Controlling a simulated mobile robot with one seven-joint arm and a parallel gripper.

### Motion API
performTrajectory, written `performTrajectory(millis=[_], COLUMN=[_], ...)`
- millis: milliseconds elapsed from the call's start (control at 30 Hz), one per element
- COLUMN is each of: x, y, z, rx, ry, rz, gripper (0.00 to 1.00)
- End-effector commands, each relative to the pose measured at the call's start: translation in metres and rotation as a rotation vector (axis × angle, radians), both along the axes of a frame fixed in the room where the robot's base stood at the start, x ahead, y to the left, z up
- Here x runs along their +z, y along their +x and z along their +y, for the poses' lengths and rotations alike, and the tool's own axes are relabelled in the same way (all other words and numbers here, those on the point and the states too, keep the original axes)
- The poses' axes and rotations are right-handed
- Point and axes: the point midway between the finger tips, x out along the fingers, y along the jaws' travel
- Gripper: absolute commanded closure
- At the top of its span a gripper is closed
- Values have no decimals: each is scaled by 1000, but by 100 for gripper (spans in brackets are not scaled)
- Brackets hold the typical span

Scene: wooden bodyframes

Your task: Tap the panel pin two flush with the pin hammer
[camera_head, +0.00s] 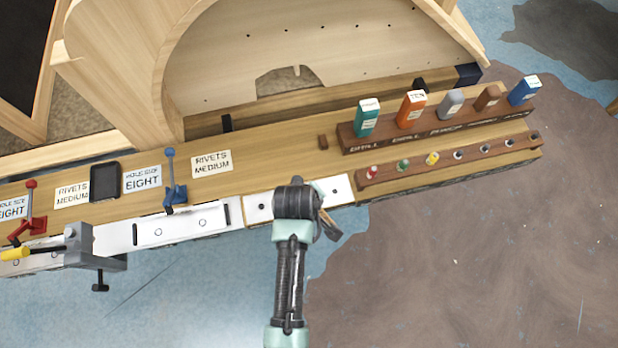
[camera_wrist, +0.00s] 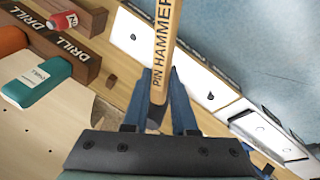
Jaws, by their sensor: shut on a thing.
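In the wrist view, the pin hammer (camera_wrist: 165,45) shows as a pale wooden handle lettered "PIN HAMMER". My gripper (camera_wrist: 162,88) has its blue fingers on either side of the handle and is shut on it. The hammer's head lies outside the wrist view. In the head view, my arm end hangs at the bench front, and I cannot clearly make out the hammer or fingertips there. Small dark dots run along the upright pale wooden panel (camera_head: 225,65) behind the bench. I cannot tell whether they are pins or holes, nor which is panel pin two.
The long wooden bench (camera_head: 275,165) has white drawer fronts (camera_head: 180,225). At right stand a rack (camera_head: 355,141) of coloured boxes and a lower rack (camera_head: 390,177) of small coloured pieces. A blue clamp-like tool (camera_head: 175,192), black tray (camera_head: 104,182) and grey vise (camera_head: 80,245) are left.

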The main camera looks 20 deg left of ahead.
Motion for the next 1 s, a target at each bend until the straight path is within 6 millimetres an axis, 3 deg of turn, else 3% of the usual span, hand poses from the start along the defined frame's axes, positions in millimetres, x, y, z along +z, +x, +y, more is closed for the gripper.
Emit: performTrajectory(millis=[367,467,700,1000], x=[-4,-16,-69,-52], y=[1,1,1,1], z=[1,0,0,1], rx=[0,0,0,0], ry=[1,1,0,1], rz=[-4,-3,-1,-4], gripper=[100,100,100,100])
